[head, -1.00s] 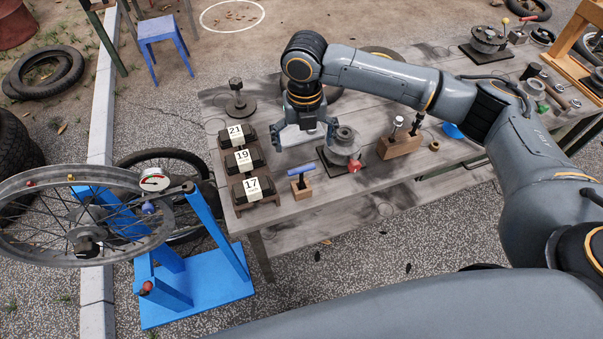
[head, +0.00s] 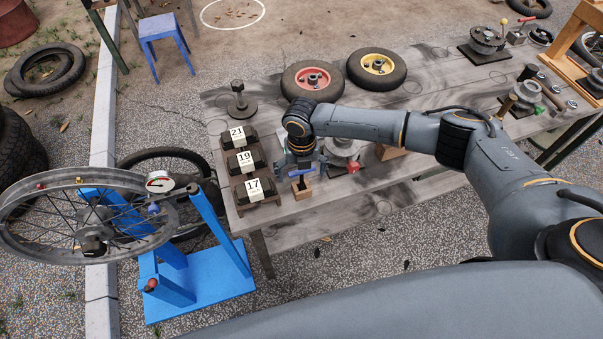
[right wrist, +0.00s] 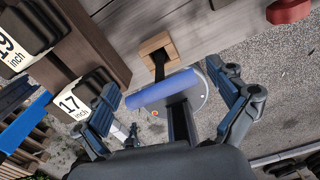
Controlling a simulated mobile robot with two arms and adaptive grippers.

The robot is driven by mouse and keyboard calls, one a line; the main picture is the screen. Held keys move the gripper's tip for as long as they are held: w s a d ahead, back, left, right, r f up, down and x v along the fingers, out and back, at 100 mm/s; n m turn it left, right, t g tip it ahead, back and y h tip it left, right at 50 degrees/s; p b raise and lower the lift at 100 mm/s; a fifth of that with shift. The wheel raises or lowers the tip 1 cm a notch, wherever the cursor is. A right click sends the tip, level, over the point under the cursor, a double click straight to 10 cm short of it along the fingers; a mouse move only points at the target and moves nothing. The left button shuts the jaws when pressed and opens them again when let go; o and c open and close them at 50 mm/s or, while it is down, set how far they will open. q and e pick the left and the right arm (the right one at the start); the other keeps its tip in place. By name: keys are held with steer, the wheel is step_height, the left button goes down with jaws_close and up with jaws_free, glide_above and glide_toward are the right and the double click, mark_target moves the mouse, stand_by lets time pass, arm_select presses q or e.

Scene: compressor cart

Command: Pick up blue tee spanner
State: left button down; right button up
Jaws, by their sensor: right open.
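The blue tee spanner (right wrist: 165,91) stands upright in a small wooden block (right wrist: 152,45), with its blue crossbar on top. In the head view the block (head: 302,190) sits near the table's front edge, and the spanner is mostly hidden by my gripper. My right gripper (head: 300,168) is above the block, pointing down. In the right wrist view its fingers (right wrist: 172,105) are open, one on each side of the crossbar. I cannot tell whether they touch it. My left gripper is not in view.
Dark holders numbered 17 (head: 255,190), 19 and 21 stand close at the left. A metal fixture with a red knob (head: 353,167) is close at the right. Red-hubbed (head: 312,80) and yellow-hubbed (head: 377,68) wheels lie behind. A blue wheel stand (head: 205,282) is left of the table.

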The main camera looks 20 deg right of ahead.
steer(key=c, duration=1.7)
steer(key=shift+w+r+b, duration=0.1)
steer(key=shift+r+b, duration=0.4)
steer(key=shift+r, duration=0.2)
steer(key=s+a+r+b, duration=0.1)
steer(key=s+a+r, duration=0.1)
steer(key=s+r, duration=0.2)
steer(key=s+a+r+b, duration=0.1)
steer(key=s+a+r, duration=0.1)
steer(key=s+r, duration=0.1)
steer(key=s+a+r+b, duration=0.1)
steer(key=s+a+r, duration=0.1)
steer(key=s+r, duration=0.2)
steer(key=shift+s+a+r+b, duration=0.15)
steer(key=shift+s+r+b, duration=0.05)
steer(key=shift+s, duration=0.2)
steer(key=shift+s+a+r+b, duration=0.1)
steer(key=shift+s+r+b, duration=0.05)
steer(key=shift+s, duration=0.25)
